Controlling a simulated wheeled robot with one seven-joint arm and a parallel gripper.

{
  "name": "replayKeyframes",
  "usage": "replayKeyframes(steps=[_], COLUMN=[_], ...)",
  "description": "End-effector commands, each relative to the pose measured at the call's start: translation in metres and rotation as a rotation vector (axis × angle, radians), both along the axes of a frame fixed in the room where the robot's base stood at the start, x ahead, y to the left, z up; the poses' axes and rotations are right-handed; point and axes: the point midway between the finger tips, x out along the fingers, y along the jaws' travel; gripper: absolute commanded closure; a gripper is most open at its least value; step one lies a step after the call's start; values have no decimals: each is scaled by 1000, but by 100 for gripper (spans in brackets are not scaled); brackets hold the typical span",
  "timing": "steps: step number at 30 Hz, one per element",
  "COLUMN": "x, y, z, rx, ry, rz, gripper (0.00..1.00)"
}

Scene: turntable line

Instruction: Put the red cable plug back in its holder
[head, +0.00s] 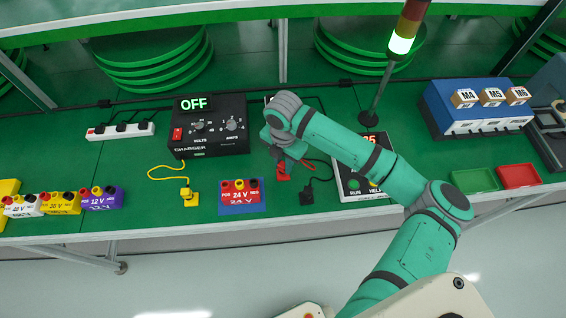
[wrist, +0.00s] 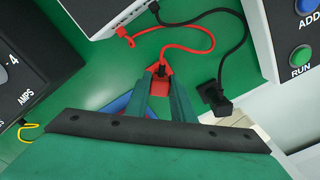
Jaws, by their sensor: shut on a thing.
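My gripper (head: 279,154) reaches down at the middle of the green bench. The red holder (head: 283,177) stands on the bench just below the gripper; red also shows around and between the fingertips in the wrist view (wrist: 152,74). I cannot tell whether the plug is in the holder or just above it.
A yellow plug in its holder (head: 189,195) and a red 24 V battery (head: 240,191) are to the left. A black plug and holder (head: 306,194) are close on the right, before the RUN/HELP panel (head: 352,190). The charger (head: 208,126) reads OFF.

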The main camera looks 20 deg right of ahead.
Motion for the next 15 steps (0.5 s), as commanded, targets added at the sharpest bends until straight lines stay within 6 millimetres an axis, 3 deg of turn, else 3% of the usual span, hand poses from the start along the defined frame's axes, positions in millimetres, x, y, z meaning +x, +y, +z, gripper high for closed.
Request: replayKeyframes(steps=[12,13,15], x=[-1,-1,-1], y=[0,0,0], z=[0,0,0], rx=[0,-1,-1], ry=[0,1,1], rz=[-1,0,1], gripper=[96,73,57])
